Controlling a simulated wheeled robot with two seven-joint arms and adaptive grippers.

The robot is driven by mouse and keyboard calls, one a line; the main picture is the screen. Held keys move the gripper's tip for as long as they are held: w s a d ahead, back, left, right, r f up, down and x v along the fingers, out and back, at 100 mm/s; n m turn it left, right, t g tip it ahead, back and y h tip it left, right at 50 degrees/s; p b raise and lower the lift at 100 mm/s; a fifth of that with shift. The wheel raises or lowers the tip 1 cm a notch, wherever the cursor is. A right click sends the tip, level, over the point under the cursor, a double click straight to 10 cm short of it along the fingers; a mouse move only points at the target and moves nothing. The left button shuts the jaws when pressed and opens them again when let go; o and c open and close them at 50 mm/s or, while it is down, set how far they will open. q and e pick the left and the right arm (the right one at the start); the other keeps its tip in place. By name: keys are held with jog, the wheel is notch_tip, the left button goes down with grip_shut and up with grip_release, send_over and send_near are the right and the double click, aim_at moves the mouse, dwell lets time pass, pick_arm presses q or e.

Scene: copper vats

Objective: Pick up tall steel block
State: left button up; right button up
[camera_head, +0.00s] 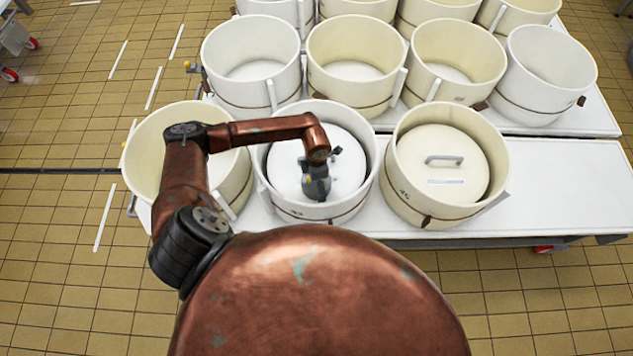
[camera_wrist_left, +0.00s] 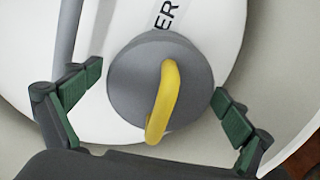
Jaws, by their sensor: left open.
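A grey round-topped block with a yellow handle (camera_wrist_left: 145,85), which I take for the tall steel block, stands on a white lid inside a vat. I see its top in the left wrist view; its height cannot be judged there. My left gripper (camera_wrist_left: 157,87) is open, with its green-padded fingers spread on either side of the block, apart from it. In the head view my left gripper (camera_head: 317,172) is over the white lid (camera_head: 343,170) of the middle front vat. The block is not clearly told apart from the gripper there. My right gripper is not in view.
The middle vat's rim (camera_head: 367,150) surrounds the gripper. A cream vat with a handled lid (camera_head: 442,180) stands to its right, an open vat (camera_head: 155,125) to its left. Several open vats stand behind. The white table (camera_head: 560,190) is clear at right.

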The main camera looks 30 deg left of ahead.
pick_arm(q)
jog(key=shift+c, duration=0.2)
jog(key=c, duration=2.1)
jog(key=shift+w+r, duration=0.1)
jog(key=shift+r, duration=0.05)
jog(key=shift+c, duration=0.3)
